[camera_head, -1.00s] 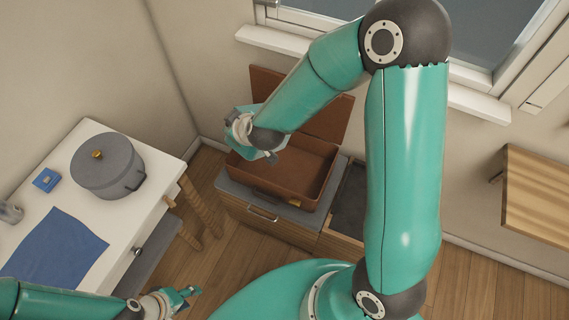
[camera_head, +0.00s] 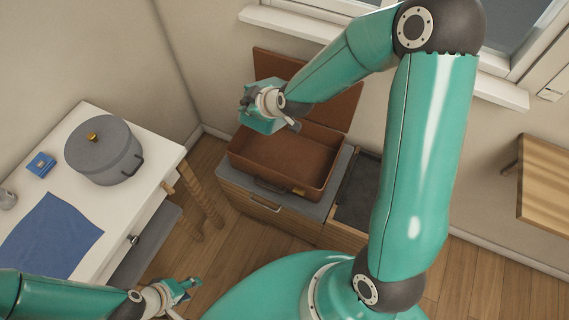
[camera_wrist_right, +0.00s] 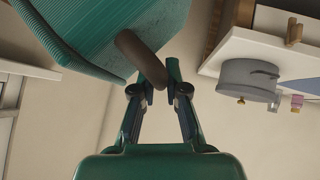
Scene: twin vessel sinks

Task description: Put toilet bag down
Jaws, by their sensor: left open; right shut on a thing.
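The toilet bag (camera_wrist_right: 105,35) is a teal ribbed bag with a brown loop handle (camera_wrist_right: 141,58) in the right wrist view. My right gripper (camera_wrist_right: 156,80) is shut on this handle and the bag hangs tilted at its fingertips. In the head view my right gripper (camera_head: 250,101) is over the back left part of an open brown case (camera_head: 285,158). My left gripper (camera_head: 190,289) is open and empty, low in front of the white table.
The white table (camera_head: 112,220) at left carries a grey pot (camera_head: 103,152), a blue cloth (camera_head: 48,238) and a small blue box (camera_head: 41,164).

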